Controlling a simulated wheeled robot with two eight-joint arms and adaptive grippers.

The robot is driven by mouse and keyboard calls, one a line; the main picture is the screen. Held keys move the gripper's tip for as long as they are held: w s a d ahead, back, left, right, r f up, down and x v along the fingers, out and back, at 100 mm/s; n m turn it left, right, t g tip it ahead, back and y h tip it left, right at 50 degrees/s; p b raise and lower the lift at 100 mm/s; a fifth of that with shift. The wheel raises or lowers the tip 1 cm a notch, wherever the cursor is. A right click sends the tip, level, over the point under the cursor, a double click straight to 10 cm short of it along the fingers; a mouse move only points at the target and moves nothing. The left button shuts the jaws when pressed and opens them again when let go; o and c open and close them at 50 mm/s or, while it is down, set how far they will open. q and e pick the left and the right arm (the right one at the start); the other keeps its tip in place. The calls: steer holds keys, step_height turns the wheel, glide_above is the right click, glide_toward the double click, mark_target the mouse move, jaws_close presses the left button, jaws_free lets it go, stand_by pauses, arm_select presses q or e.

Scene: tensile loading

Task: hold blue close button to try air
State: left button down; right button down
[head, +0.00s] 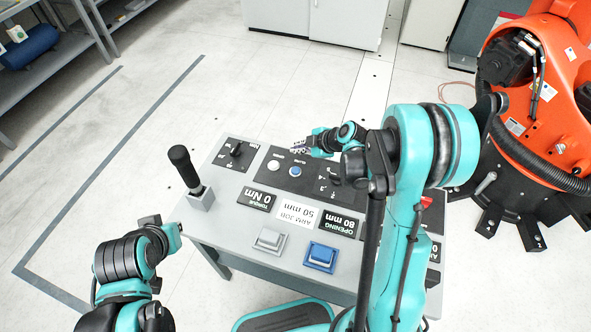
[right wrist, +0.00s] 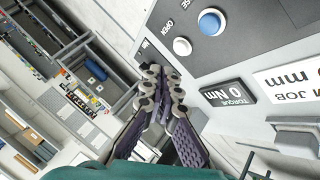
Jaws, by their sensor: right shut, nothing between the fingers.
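The round blue close button (head: 295,170) sits on the dark strip of the tilted control panel, beside the round white open button (head: 273,165). In the right wrist view the blue button (right wrist: 211,21) and the white button (right wrist: 182,46) show at the top. My right gripper (head: 298,148) is shut and empty, beyond the two buttons in the head view. In the right wrist view its fingertips (right wrist: 160,78) are left of the white button and appear apart from both. My left arm is at the lower left; its finger state is unclear.
The console (head: 225,215) also carries a black joystick (head: 182,167), a square grey button (head: 270,240), a square blue button (head: 321,256) and displays including torque (head: 257,199). An orange robot (head: 535,100) stands at right. Shelves (head: 75,45) stand at the far left.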

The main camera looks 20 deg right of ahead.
mark_target(297, 171)
steer(key=shift+f, duration=0.15)
step_height(297, 171, down, 8)
steer(key=b, duration=0.6)
steer(key=shift+f+b, duration=0.3)
steer(key=shift+b, duration=0.1)
stand_by(0.8)
steer(key=shift+f+b, duration=0.4)
steer(key=shift+b, duration=0.05)
steer(key=shift+f+b, duration=0.5)
steer(key=shift+b, duration=0.05)
stand_by(0.5)
steer(key=shift+r, duration=0.15)
stand_by(1.4)
steer(key=shift+r+p, duration=0.65)
steer(key=shift+r, duration=0.15)
